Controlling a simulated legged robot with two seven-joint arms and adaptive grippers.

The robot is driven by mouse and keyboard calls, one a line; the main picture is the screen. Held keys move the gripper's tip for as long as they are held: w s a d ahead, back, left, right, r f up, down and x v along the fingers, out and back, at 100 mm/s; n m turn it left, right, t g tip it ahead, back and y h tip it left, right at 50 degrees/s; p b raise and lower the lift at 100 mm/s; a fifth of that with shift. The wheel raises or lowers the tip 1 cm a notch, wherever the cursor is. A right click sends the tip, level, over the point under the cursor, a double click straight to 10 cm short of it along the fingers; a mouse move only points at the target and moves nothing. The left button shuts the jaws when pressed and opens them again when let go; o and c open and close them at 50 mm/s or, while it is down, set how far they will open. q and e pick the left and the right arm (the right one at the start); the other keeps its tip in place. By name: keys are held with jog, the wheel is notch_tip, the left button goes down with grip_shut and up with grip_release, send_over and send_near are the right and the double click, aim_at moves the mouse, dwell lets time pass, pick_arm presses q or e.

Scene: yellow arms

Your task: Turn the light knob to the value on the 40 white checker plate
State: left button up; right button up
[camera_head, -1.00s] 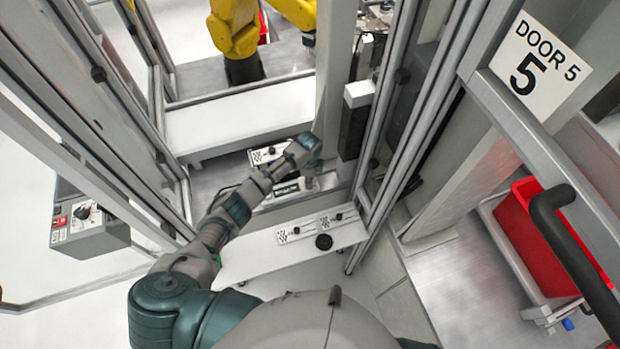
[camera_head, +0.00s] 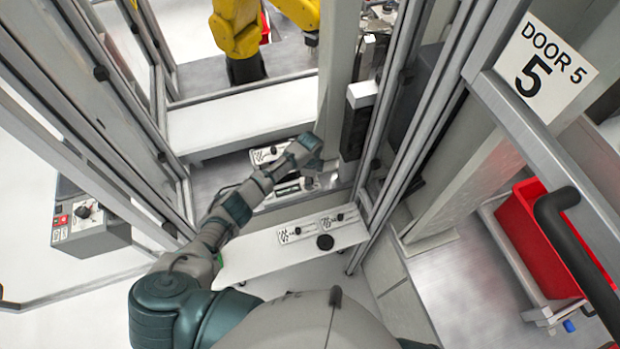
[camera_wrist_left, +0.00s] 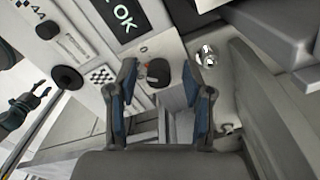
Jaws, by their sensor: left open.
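My left gripper (camera_head: 312,158) reaches over the far low panel in the head view. In the left wrist view it (camera_wrist_left: 160,97) is open, its two blue-lined fingers apart. A dark round knob (camera_wrist_left: 158,72) with an orange mark sits on a light panel and shows between the fingers; I cannot tell whether they touch it. A black-and-white checker plate (camera_wrist_left: 102,75) lies left of the knob. In the head view, a white plate (camera_head: 268,155) with a dark knob lies left of the gripper. The value on the checker plate is too small to read. My right gripper does not show.
A display (camera_wrist_left: 124,18) reads "OK" above the knob. A silver round fitting (camera_wrist_left: 207,55) is to its right. A near white shelf (camera_head: 255,262) bears patterned plates (camera_head: 297,234) and a black disc (camera_head: 325,242). Metal posts (camera_head: 385,130) stand right of my arm. A control box (camera_head: 90,236) is left.

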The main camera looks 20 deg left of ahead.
pick_arm(q)
notch_tip(320, 180, up, 12)
dwell(0.5)
jog(key=shift+f, duration=0.1)
